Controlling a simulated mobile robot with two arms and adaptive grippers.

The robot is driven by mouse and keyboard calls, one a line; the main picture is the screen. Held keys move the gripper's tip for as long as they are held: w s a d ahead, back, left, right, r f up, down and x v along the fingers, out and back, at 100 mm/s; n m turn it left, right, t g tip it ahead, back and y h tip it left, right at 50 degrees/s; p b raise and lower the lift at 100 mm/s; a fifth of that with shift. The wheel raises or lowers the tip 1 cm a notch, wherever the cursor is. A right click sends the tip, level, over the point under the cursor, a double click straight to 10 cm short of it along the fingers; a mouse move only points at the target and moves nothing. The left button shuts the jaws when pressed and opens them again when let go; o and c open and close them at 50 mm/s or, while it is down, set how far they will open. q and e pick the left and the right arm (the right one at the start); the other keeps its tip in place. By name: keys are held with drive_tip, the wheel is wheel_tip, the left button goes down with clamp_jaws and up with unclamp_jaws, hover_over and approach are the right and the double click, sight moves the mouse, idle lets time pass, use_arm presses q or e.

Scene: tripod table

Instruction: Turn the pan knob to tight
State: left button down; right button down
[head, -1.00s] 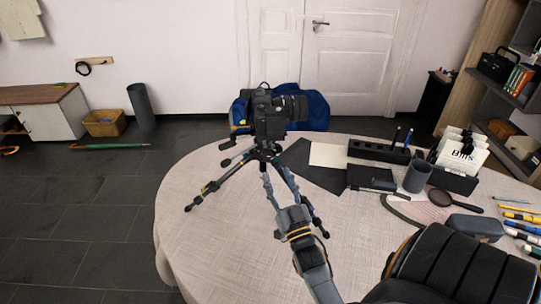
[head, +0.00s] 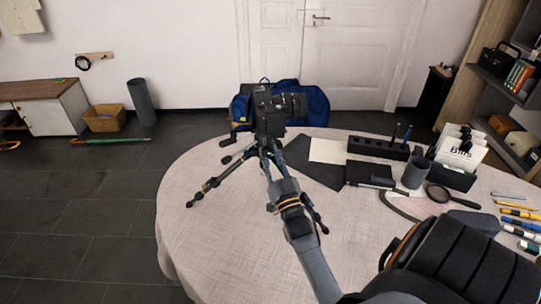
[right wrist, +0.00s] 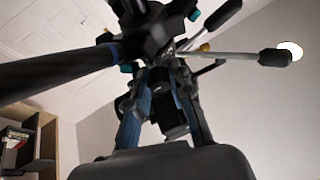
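A black camera (head: 272,108) sits on a tripod (head: 213,184) on the round table (head: 195,240). Two handles stick out to the left of the tripod head in the head view. My right gripper (head: 268,157) reaches up to the tripod just under the head, on the near side. In the right wrist view its two fingers (right wrist: 165,82) stand apart below the tripod's black hub (right wrist: 153,30). A handle (right wrist: 240,56) with a black grip points right there. I cannot make out the pan knob clearly, nor whether the fingers touch it. My left gripper is out of view.
A dark mat (head: 312,166), a black pen holder (head: 378,147), a grey cup (head: 416,172) and a magnifier (head: 440,194) lie right of the tripod. A blue bag (head: 312,105) is behind it. The table's left front is clear.

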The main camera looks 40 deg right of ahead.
drive_tip(key=shift+m+g+h, duration=0.3)
drive_tip(key=shift+m+h, duration=0.3)
drive_tip(key=shift+m, duration=0.5)
drive_tip(key=c, duration=1.2)
unclamp_jaws()
drive_tip(key=shift+o, duration=0.2)
drive_tip(key=v, duration=1.2)
